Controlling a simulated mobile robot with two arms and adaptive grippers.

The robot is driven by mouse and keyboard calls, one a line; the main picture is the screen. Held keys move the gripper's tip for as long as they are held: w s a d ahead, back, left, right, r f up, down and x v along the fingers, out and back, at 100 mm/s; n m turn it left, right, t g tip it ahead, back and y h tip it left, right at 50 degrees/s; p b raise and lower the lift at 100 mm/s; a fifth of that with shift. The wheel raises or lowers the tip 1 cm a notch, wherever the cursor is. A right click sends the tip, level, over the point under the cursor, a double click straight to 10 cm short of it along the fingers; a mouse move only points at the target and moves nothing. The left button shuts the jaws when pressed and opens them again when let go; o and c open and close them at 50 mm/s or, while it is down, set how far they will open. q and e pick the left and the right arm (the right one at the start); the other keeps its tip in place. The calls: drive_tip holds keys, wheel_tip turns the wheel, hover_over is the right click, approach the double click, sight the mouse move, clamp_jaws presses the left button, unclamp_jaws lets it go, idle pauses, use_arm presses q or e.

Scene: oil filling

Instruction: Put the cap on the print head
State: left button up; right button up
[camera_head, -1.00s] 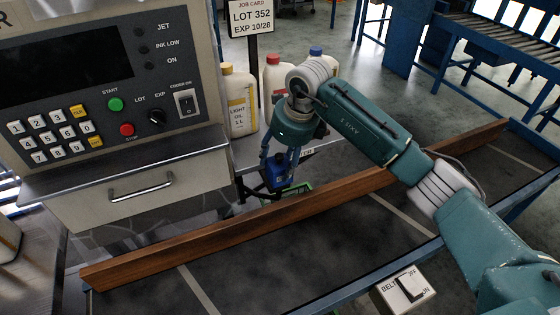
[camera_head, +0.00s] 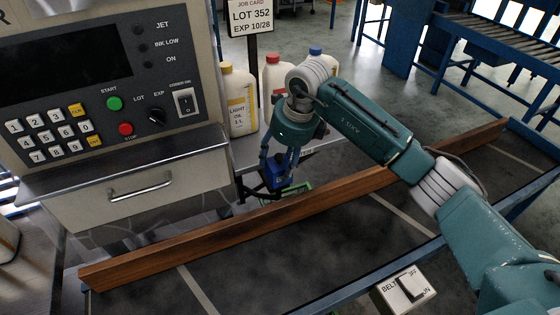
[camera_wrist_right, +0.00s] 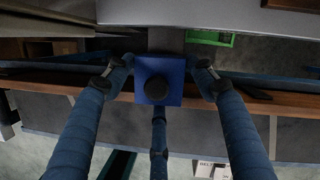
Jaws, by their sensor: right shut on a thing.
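The cap is a blue square block with a round black knob; it shows in the right wrist view (camera_wrist_right: 174,94) and small in the head view (camera_head: 275,175). My right gripper (camera_head: 278,158) points down with its fingers closed around the cap, just behind the wooden rail. In the wrist view the fingers (camera_wrist_right: 160,76) stand around the cap's sides. A dark grey bar (camera_wrist_right: 166,40) lies directly beyond the cap; it may belong to the print head. The print head itself is mostly hidden, so I cannot tell whether the cap touches it. My left gripper is not in view.
A wooden rail (camera_head: 330,198) runs along the dark belt (camera_head: 300,250). The printer cabinet (camera_head: 120,180) with its keypad stands at left. Several bottles, one of them light oil (camera_head: 239,105), stand behind my gripper. A green tray edge (camera_head: 297,190) lies beside the cap.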

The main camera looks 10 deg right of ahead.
drive_tip(key=o, duration=1.2)
drive_tip(key=shift+o, duration=0.2)
drive_tip(key=shift+r, duration=0.15)
drive_tip(key=v, duration=1.1)
drive_tip(key=shift+r, duration=0.35)
drive_tip(key=shift+s+d, duration=0.1)
